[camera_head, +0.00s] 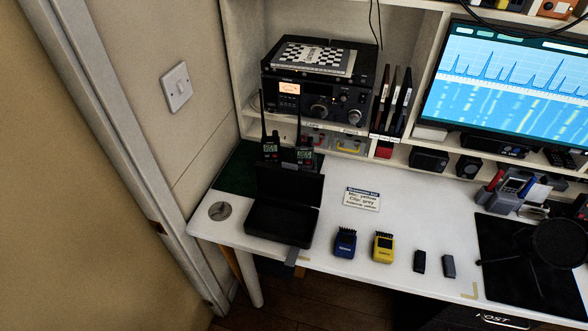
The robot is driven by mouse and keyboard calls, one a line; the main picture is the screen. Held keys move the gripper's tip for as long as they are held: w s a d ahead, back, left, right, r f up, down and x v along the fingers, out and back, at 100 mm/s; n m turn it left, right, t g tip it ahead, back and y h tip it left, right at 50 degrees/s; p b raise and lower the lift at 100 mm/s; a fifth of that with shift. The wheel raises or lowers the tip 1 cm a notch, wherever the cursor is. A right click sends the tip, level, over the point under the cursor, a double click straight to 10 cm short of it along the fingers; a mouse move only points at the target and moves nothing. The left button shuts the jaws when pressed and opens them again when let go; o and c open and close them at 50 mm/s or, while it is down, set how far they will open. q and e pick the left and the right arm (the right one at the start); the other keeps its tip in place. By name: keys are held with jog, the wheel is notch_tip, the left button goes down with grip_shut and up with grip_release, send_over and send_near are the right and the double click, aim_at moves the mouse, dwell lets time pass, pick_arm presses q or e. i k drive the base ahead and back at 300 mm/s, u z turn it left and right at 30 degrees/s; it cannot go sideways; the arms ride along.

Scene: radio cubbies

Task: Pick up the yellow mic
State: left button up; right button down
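The yellow mic (384,247) stands on the white desk (380,220) near its front edge. It is a small block with a dark top. A similar blue mic (345,242) stands just to its left, with a gap between them. Nothing covers the yellow mic. Neither of my grippers shows in the head view.
An open black case (278,221) lies left of the mics. A small black clip (420,261) and a grey clip (449,266) stand to the right. A printed card (362,199) lies behind. Two handheld radios (304,154) stand behind the case. A round dark microphone (556,244) is far right.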

aim_at(383, 247)
jog(key=u, duration=1.4)
jog(key=i, duration=0.7)
jog(key=z, duration=3.15)
